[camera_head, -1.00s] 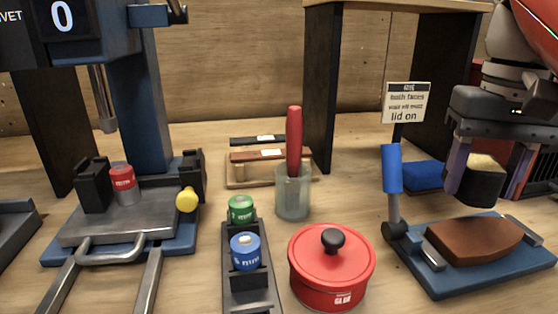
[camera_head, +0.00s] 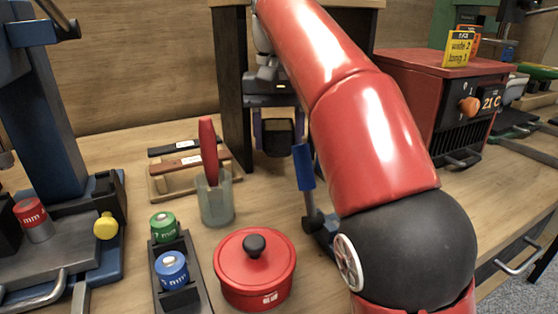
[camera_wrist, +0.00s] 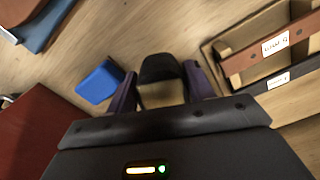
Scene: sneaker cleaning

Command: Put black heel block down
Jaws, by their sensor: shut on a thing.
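The black heel block (camera_head: 278,142) is held between the two purple-grey fingers of my gripper (camera_head: 279,131), in front of the dark opening under the wooden shelf. In the wrist view, the block (camera_wrist: 161,68) shows a dark rounded top and a tan face between the fingers (camera_wrist: 162,84). The block appears to be above the table; I cannot tell its exact height. A wooden rack (camera_head: 162,192) with a black and a brown labelled piece stands to the left of my gripper. The rack (camera_wrist: 222,62) lies at the right in the wrist view.
A clear cup (camera_head: 215,207) with a red-handled tool, a red lidded pot (camera_head: 256,277) and a blue-handled lever (camera_head: 303,167) stand nearer. A red oven-like box (camera_head: 450,85) is at the right. My arm hides much of the right side.

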